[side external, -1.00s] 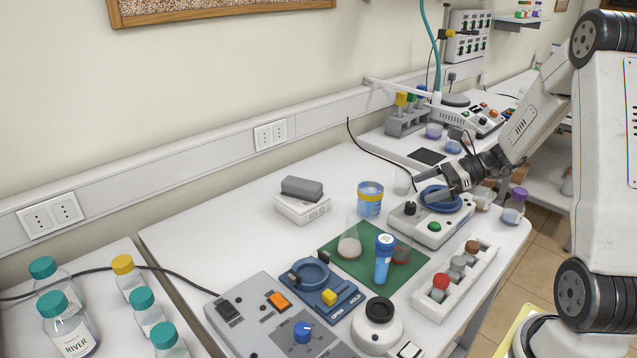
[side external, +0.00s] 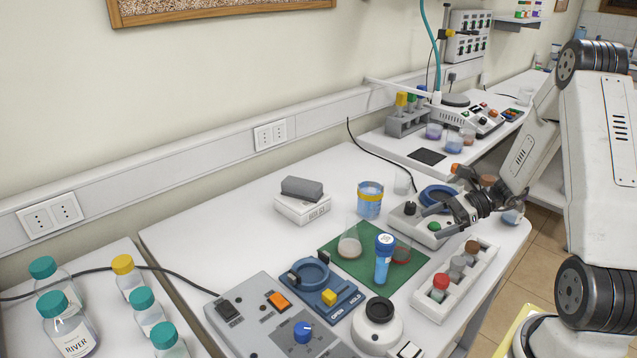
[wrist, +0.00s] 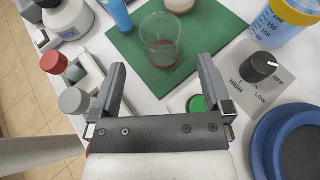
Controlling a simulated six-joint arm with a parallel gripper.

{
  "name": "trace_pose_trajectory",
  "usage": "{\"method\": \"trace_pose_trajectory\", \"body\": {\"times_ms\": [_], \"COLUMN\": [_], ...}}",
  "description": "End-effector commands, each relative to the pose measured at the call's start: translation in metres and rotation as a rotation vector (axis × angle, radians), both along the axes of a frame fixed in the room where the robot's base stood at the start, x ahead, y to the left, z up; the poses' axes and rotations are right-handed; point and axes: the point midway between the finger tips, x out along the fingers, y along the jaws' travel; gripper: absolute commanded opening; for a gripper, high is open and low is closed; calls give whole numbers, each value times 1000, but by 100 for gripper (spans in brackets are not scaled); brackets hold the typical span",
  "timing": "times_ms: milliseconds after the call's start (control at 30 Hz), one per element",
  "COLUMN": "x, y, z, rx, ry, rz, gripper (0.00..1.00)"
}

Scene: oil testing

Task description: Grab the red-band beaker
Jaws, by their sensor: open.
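The red-band beaker (side external: 402,254) is a small clear glass vessel with a reddish band. It stands on the green mat (side external: 345,268), partly hidden behind a blue-capped tube in the side view. In the wrist view the beaker (wrist: 160,36) shows at top centre, upright on the mat, beyond the fingertips. My gripper (side external: 433,224) is open and empty, above and to the right of the beaker, by the device with the blue ring. In the wrist view my gripper (wrist: 160,72) has its two fingers spread wide, with the beaker lined up between them and not touched.
The blue-capped tube (side external: 384,260) stands close beside the beaker, and a flask (side external: 349,246) stands on the mat. A white rack (side external: 455,280) with capped bottles lies to the right. A yellow-banded blue beaker (side external: 369,202) and a knobbed device (side external: 408,222) stand behind.

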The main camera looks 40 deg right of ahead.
Motion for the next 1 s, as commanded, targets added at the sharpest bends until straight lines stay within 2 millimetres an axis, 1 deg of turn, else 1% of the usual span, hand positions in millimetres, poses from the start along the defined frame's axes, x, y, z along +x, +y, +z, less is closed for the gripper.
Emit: {"method": "trace_pose_trajectory", "body": {"times_ms": [333, 667, 767, 1000], "x": [12, 16, 19, 34], "y": [17, 22, 27, 48], "z": [-8, -11, -14, -26], "rx": [1, 0, 1, 0], "ry": [0, 0, 2, 2], "rz": [3, 1, 2, 4], "gripper": [100, 100, 100, 100]}}
